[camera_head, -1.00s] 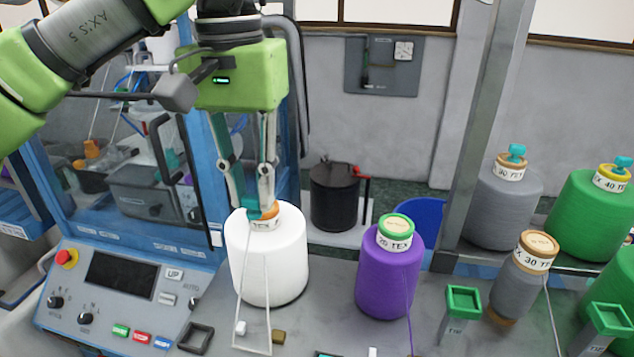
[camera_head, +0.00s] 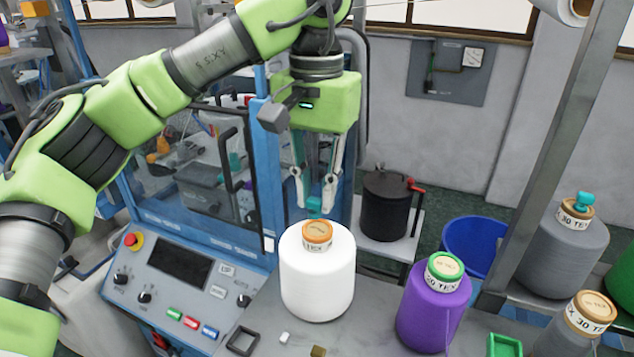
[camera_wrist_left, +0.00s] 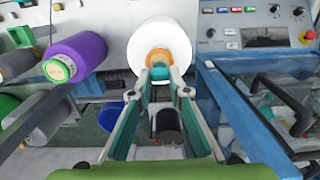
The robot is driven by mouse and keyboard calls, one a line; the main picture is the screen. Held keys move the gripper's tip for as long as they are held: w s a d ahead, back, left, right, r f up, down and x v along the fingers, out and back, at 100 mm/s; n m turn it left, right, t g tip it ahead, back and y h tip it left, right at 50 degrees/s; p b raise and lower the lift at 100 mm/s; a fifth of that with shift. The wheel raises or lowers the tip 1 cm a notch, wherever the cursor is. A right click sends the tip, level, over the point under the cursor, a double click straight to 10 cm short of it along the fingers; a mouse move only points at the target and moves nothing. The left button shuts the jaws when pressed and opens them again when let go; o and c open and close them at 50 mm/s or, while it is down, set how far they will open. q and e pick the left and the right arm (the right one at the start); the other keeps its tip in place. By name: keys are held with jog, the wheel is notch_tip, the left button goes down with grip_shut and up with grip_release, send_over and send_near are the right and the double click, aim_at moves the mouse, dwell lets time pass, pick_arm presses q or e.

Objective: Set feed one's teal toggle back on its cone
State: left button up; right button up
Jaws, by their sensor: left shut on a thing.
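The white cone (camera_head: 317,275) with an orange top cap (camera_head: 317,233) stands upright on the grey bench beside the control panel. My left gripper (camera_head: 315,203) is shut on a small teal toggle (camera_head: 314,208), just above and slightly behind the cap. The toggle appears apart from the cap, with a narrow gap. In the left wrist view the toggle (camera_wrist_left: 159,73) sits between the fingertips, near the orange cap (camera_wrist_left: 158,58) of the white cone (camera_wrist_left: 160,38). The fingers partly cover the toggle. My right gripper is not in view.
A purple cone (camera_head: 433,305) with a green cap stands to the right. A grey cone (camera_head: 565,250) behind it carries a teal toggle; a nearer grey cone (camera_head: 580,325) has a bare tan cap. The control panel (camera_head: 180,285) is left. A black canister (camera_head: 385,205) and blue bin (camera_head: 475,245) stand behind.

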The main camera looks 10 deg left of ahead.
pick_arm(q)
jog(key=shift+f, duration=0.85)
jog(key=shift+f+b, duration=0.35)
jog(key=shift+f, duration=0.25)
jog(key=shift+f, duration=0.45)
jog(key=shift+c, duration=0.3)
jog(key=o, duration=0.8)
jog(key=shift+r, duration=0.1)
jog(key=shift+r, duration=0.15)
notch_tip(320, 180, up, 12)
jog(key=shift+f, duration=0.2)
